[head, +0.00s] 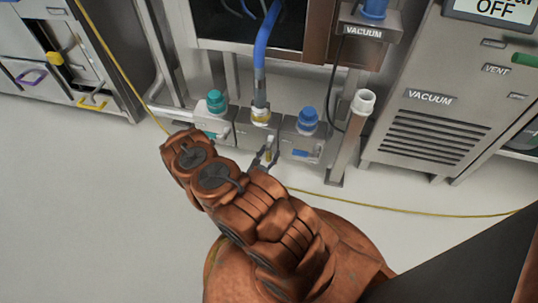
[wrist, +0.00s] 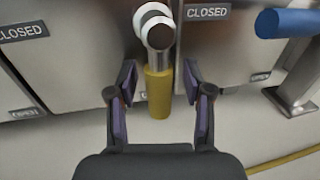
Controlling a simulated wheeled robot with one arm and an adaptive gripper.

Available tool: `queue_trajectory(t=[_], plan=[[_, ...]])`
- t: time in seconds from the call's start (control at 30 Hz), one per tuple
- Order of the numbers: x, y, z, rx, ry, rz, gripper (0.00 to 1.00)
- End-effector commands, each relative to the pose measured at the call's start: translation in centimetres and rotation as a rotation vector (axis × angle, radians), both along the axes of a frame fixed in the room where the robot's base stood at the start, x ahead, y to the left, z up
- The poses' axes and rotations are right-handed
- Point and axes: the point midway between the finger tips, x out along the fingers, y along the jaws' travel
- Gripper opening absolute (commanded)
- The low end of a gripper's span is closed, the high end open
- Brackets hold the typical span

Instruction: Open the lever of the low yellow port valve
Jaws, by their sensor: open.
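The low yellow port valve lever shows in the wrist view as a yellow grip (wrist: 158,93) on a silver pivot (wrist: 158,30), pointing down in the picture. My gripper (wrist: 161,75) is open, with one finger on each side of the yellow grip; I see no contact. In the head view, my gripper (head: 264,160) is at the middle port, with the pale yellow lever (head: 270,147) beside its fingers. Above it, a blue hose (head: 259,60) runs into the yellow-collared port (head: 261,115). Part of the valve is hidden by my arm.
A teal-capped port (head: 215,101) and a blue-capped port (head: 307,120) flank the middle port. A blue lever (wrist: 285,22) is at the right of the wrist view. A metal post (head: 349,140) stands right of the ports. Yellow cable (head: 400,207) lies on open floor.

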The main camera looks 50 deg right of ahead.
Motion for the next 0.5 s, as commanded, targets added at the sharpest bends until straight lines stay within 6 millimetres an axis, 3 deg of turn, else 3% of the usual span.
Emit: queue_trajectory(t=[0.5], plan=[[0.1,0.0,5.3,0.003,-0.001,0.000,0.51]])
